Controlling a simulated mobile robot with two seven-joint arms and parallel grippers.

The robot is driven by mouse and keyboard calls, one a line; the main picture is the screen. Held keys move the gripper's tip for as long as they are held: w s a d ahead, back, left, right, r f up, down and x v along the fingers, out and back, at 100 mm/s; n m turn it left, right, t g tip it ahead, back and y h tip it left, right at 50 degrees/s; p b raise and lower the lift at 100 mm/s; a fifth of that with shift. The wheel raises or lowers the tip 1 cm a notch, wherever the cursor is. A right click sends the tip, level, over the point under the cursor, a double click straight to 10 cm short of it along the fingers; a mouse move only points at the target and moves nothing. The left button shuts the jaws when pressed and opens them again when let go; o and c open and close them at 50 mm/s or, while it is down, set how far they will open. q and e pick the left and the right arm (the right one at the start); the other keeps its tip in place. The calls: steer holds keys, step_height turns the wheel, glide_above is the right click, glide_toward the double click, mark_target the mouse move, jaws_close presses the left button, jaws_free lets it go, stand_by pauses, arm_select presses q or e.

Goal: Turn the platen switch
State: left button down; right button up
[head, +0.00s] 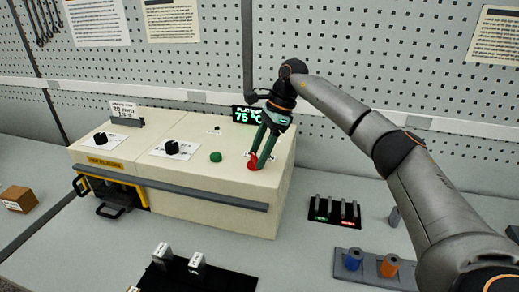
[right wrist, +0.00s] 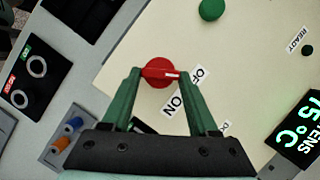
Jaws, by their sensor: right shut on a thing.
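The platen switch is a red knob (head: 252,161) on the top right of the cream machine (head: 190,198). In the right wrist view the red knob (right wrist: 158,71) lies between the green fingertips, with OFF and ON labels beside it. A white mark on the knob lies toward the OFF label. My right gripper (head: 259,157) points down and is shut on the knob; it also shows in the right wrist view (right wrist: 160,78). A PLATEN display (head: 248,115) behind reads 75 °C. My left gripper is not in view.
A green button (head: 215,157) and black knobs (head: 172,147) sit on the machine top. A black rack (head: 334,211) and a grey tray (head: 345,269) with blue and orange spools stand to the right. A brown block (head: 19,199) lies at left. A pegboard wall stands behind.

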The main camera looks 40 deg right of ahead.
steer(key=shift+n, duration=0.3)
steer(key=o, duration=1.4)
steer(key=shift+r, duration=0.1)
steer(key=v, duration=1.2)
steer(key=shift+d+r, duration=0.15)
